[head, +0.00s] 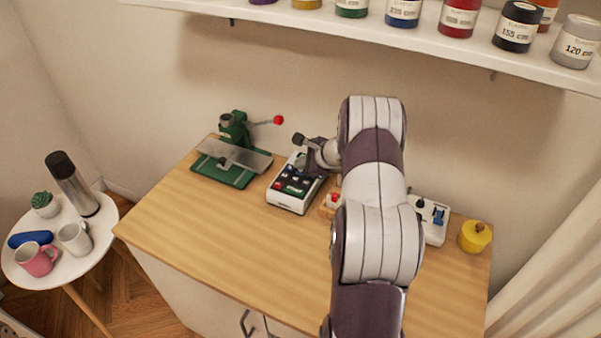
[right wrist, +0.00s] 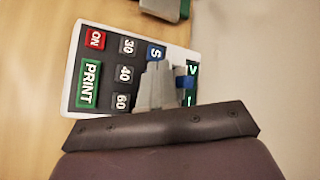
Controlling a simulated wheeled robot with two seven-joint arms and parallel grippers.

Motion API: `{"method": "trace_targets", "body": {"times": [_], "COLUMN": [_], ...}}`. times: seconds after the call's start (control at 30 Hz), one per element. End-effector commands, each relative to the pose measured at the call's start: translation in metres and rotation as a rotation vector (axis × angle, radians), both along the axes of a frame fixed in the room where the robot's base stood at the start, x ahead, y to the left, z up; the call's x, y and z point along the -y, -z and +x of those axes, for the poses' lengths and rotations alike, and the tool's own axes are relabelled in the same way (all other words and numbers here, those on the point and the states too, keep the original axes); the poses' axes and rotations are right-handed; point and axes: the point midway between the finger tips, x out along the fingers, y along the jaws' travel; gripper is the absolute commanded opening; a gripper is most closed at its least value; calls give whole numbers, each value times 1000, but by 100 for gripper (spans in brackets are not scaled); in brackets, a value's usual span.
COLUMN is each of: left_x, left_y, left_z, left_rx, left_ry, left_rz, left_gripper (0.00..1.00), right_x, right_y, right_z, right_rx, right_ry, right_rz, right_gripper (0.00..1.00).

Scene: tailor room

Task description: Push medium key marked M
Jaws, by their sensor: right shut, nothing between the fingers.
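The label device (head: 287,201) is a white box with dark, red and green keys on the wooden table. In the right wrist view the device (right wrist: 76,62) shows a red ON key (right wrist: 95,39), a green PRINT key (right wrist: 87,84), grey keys 30, 40 and 60, and a blue S key (right wrist: 155,53). My right gripper (head: 304,166) is shut and empty over the device's far part. In the right wrist view its fingers (right wrist: 158,72) cover the area beside the S key. No key marked M is readable. Whether the fingertips touch a key I cannot tell. My left gripper is out of view.
A green press (head: 233,133) with a red-knobbed lever stands left of the device. A small red-topped item (head: 334,200), a white box (head: 435,232) and a yellow pot (head: 475,236) are to the right. The table's front left (head: 190,225) is clear.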

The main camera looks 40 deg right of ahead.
Motion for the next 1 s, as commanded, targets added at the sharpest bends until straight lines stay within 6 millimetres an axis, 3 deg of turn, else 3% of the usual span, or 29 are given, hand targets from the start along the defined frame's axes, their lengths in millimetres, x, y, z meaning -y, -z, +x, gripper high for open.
{"method": "trace_targets", "body": {"times": [1.0], "left_x": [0], "left_y": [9], "left_z": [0], "left_rx": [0], "left_ry": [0], "left_rz": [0], "left_gripper": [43], "right_x": [0], "right_y": [7], "right_z": [0], "right_rx": [1], "right_ry": [0], "right_rz": [-1], "right_gripper": [0]}}
